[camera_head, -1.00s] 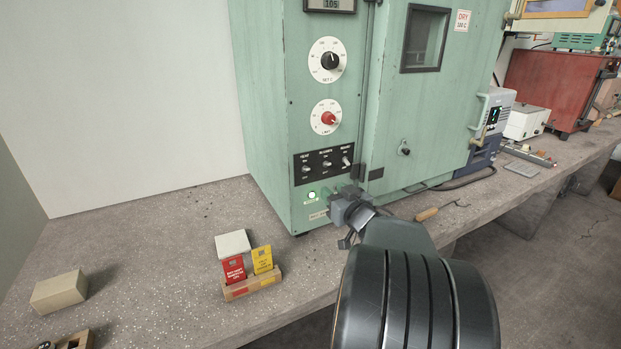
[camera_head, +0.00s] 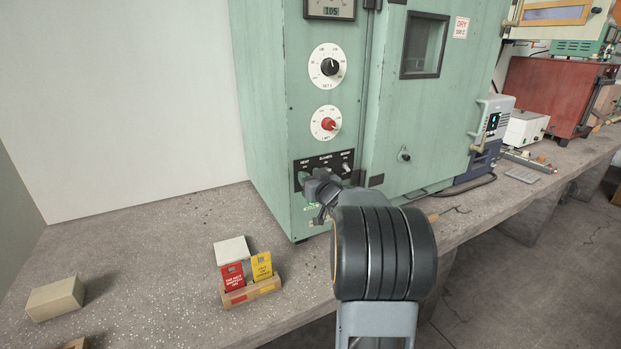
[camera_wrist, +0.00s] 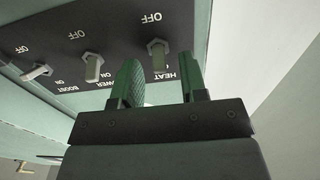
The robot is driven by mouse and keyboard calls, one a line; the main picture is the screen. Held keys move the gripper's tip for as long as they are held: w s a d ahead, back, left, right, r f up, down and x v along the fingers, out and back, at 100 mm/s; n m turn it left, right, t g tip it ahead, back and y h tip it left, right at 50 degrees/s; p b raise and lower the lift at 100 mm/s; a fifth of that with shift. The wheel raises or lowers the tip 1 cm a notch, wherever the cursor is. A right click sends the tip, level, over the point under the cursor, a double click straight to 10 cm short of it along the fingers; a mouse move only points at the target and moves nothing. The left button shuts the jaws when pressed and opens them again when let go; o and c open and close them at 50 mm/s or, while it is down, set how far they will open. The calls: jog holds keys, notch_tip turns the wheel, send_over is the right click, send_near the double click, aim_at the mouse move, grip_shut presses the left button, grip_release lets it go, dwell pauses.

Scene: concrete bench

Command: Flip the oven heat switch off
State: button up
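The green oven (camera_head: 270,110) carries a black switch panel (camera_head: 328,158) low on its front, partly covered by my gripper in the head view. The wrist view shows the panel upside down. The heat switch (camera_wrist: 158,58) is a metal toggle at its right end; its lever leans toward the HEAT label, away from OFF. My gripper (camera_wrist: 163,82) is open and empty, one finger on each side of the heat switch in the picture. Contact with the switch cannot be made out. In the head view my gripper (camera_head: 318,185) is at the panel's lower left.
Above the panel are a red dial (camera_head: 328,124) and a black dial (camera_head: 329,66). A card holder (camera_head: 250,291) stands on the bench.

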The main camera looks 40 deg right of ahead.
grip_shut()
dwell(0.4)
jog(key=shift+f, duration=0.1)
notch_tip(320, 180, down, 3)
jog(key=t+h+b, duration=0.1)
jog(key=t+b, duration=0.6)
jog(key=b, duration=1.6)
jog(key=shift+w+t, duration=0.15)
jog(key=shift+t, duration=0.25)
jog(key=shift+r, duration=0.2)
